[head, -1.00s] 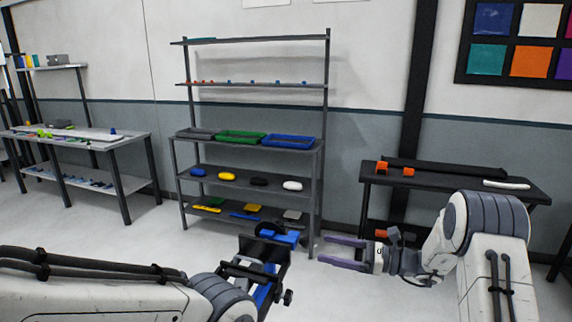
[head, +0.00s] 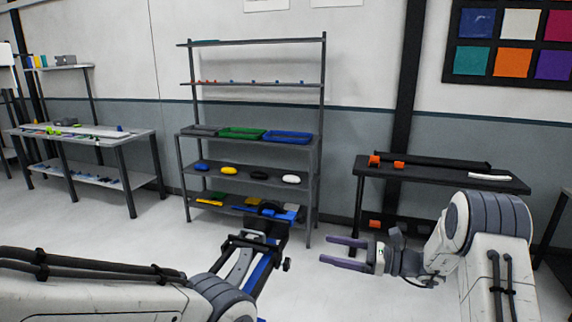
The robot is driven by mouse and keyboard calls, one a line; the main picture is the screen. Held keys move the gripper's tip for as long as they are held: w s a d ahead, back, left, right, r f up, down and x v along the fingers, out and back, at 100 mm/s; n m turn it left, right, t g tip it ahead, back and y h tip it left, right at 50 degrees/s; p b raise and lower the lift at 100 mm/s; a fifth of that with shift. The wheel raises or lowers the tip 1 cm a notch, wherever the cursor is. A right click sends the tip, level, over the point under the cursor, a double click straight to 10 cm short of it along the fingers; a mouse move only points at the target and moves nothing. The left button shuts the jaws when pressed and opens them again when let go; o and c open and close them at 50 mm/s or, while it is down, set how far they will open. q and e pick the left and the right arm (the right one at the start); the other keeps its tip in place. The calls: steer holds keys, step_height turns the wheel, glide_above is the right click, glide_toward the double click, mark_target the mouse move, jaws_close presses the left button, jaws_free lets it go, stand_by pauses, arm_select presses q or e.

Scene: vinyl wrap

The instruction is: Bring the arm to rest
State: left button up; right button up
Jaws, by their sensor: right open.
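My right gripper (head: 328,250) is at the lower middle right, its two purple-grey fingers pointing left and apart. It is open with nothing between the fingers. My right arm (head: 488,225) stands bent at the right. My left arm (head: 95,285) lies across the lower left corner.
A black table (head: 440,177) holds orange items and a white piece. A grey workbench (head: 100,135) is at left. Open floor (head: 130,232) lies between.

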steer(key=s+a+f+n+g+h, duration=0.1)
steer(key=s+f+n+g+h, duration=0.25)
steer(key=s, duration=0.45)
steer(key=s+a+f+n+g+h, duration=0.2)
steer(key=s+f+n+g+h, duration=0.1)
steer(key=s+n+h, duration=0.3)
steer(key=s+d+n+t+h, duration=0.3)
steer(key=s+d+n+h, duration=0.6)
steer(key=n, duration=0.3)
steer(key=s+a+f+n+g+y+b, duration=0.1)
steer(key=s+a+f+n+b, duration=0.3)
steer(key=s+a+f+b, duration=0.55)
steer(key=s+a+f+n+g+y+b, duration=0.1)
steer(key=s+a+f+n+b, duration=0.3)
steer(key=f+b, duration=0.55)
step_height(320, 180, up, 20)
steer(key=p, duration=1.4)
steer(key=shift+d+f, duration=0.25)
steer(key=shift+m, duration=0.25)
